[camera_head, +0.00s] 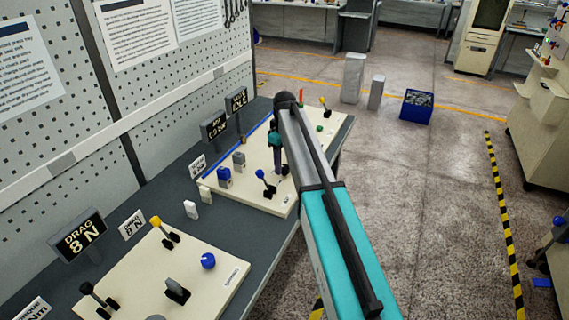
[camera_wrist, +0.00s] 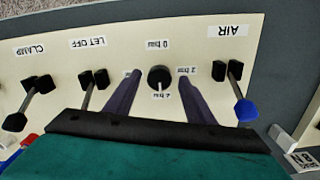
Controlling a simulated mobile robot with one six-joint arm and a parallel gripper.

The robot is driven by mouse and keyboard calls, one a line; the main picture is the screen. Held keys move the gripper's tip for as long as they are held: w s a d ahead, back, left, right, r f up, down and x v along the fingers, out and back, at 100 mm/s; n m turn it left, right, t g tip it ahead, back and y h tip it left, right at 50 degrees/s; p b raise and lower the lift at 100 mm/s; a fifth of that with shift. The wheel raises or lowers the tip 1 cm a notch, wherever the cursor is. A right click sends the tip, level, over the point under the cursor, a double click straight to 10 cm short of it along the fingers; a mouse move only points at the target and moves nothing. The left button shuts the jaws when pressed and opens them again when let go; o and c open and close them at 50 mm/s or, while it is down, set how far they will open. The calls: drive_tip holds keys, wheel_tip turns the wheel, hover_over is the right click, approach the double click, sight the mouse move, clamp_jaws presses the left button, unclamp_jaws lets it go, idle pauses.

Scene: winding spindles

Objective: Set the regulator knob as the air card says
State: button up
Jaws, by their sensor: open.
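The black regulator knob (camera_wrist: 160,78) is in the middle of the wrist view, on a cream panel (camera_wrist: 130,48). A white mark on it points toward the bottom of the picture. Labels stand around it; the top one seems to read 0 bar, the right one 2 bar, the lower one is partly hidden. My gripper (camera_wrist: 160,80) is open, one finger on each side of the knob, with gaps visible. In the head view my gripper (camera_head: 278,178) points down at the far panel (camera_head: 245,195); the knob cannot be made out there. A small white card (camera_head: 197,166) stands by this panel, its text unreadable.
In the wrist view a blue-tipped AIR lever (camera_wrist: 240,95) is close right of my fingers; the LET OFF lever (camera_wrist: 92,90) and CLAMP lever (camera_wrist: 35,95) are left. Upright display signs (camera_head: 214,127) stand behind the panel. A nearer panel (camera_head: 140,270) holds more controls.

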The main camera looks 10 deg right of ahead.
drive_tip(key=shift+f, duration=0.45)
drive_tip(key=shift+d, duration=0.1)
drive_tip(key=shift+c, duration=0.4)
drive_tip(key=c, duration=1)
